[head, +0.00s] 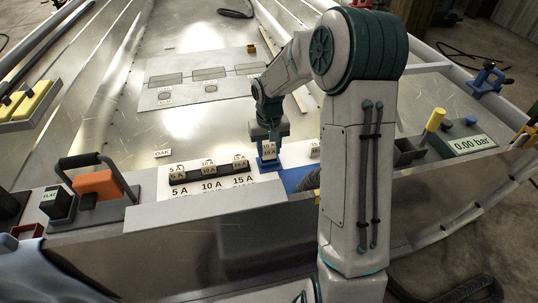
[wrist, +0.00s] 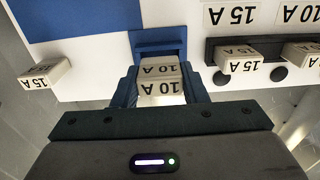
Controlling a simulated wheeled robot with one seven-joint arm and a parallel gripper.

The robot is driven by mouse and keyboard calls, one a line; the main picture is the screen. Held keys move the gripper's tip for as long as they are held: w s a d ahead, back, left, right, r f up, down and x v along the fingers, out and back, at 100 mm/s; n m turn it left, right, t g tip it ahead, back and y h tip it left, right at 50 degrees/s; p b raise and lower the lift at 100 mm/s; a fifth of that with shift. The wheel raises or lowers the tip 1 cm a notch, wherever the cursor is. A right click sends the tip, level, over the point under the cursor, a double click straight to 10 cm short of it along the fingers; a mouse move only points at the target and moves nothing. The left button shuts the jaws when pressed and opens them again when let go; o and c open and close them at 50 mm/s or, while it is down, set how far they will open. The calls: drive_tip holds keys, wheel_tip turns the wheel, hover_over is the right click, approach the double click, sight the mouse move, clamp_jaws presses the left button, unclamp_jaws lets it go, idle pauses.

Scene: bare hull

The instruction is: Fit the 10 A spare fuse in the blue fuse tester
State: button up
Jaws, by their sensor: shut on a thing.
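My gripper (wrist: 160,88) is shut on a cream fuse (wrist: 160,78) marked 10 A. The fuse and the lower end of my gripper also show in the head view, right of the fuse rack. The blue fuse tester (wrist: 158,36) is a small blue block with a dark recess, just beyond the fuse in the wrist view. In the head view the tester (head: 268,164) lies directly below the held fuse. I cannot tell whether the fuse touches the tester or enters its slot; the fuse's lower end is hidden.
A dark fuse rack (head: 208,173) with several labelled fuses stands left of the tester. A loose 15 A fuse (wrist: 46,74) lies on the other side. A blue flat area (wrist: 75,18) adjoins the tester.

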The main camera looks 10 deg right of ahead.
drive_tip(key=shift+f, duration=1.1)
